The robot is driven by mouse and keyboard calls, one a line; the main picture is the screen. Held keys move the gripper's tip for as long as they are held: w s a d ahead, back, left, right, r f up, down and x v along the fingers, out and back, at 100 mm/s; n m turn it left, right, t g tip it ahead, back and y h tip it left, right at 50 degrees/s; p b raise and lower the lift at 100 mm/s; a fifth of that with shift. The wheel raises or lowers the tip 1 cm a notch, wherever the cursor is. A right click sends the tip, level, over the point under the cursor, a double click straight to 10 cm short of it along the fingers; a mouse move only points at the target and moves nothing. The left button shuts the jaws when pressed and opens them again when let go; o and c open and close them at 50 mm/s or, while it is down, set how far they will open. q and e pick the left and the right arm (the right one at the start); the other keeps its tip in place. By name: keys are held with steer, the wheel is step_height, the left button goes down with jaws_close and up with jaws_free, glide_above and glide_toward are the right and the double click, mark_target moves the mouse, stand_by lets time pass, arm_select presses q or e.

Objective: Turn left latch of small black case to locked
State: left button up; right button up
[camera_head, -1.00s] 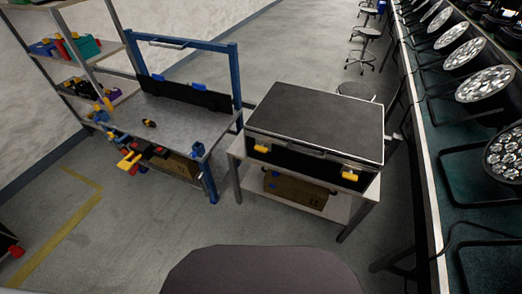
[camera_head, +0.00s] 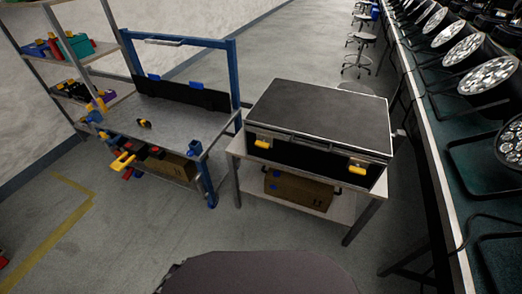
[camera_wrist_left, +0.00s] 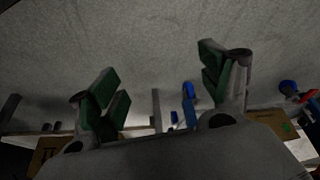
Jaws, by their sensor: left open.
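The small black case (camera_head: 318,117) lies closed on a small light-topped table at centre right in the head view. It has a black lid with silver edges. Its left latch (camera_head: 262,144) and right latch (camera_head: 357,169) are yellow and sit on the front face. I cannot tell the latches' exact turn at this size. My left gripper (camera_wrist_left: 165,88) shows only in the left wrist view; its green-padded fingers are wide apart with nothing between them. No gripper shows in the head view, and my right gripper is not seen.
The table (camera_head: 233,147) under the case has a lower shelf with a cardboard box (camera_head: 298,190). A blue-framed workbench (camera_head: 190,122) with tools stands to its left. A long green-topped bench (camera_head: 445,130) with several par cans runs along the right. The floor in front is clear.

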arm_select(q)
steer(key=w+d+r+m+t+h+b, duration=0.1)
steer(key=w+d+r+t+b, duration=0.15)
steer(key=w, duration=0.45)
steer(key=w+d+r+t+b, duration=0.1)
steer(key=w+d+r+b, duration=0.25)
steer(key=w, duration=0.35)
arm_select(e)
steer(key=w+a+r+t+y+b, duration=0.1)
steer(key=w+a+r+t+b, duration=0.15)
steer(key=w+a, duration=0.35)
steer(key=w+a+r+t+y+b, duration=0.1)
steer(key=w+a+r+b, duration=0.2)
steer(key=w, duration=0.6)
arm_select(q)
steer(key=m+t+h+b, duration=0.3)
steer(key=t+h+b, duration=0.3)
steer(key=t+b, duration=0.25)
glide_toward(261, 146)
steer(key=v, duration=0.2)
steer(key=shift+s+r+b, duration=0.2)
steer(key=shift+s+b, duration=0.1)
steer(key=shift+s, duration=0.05)
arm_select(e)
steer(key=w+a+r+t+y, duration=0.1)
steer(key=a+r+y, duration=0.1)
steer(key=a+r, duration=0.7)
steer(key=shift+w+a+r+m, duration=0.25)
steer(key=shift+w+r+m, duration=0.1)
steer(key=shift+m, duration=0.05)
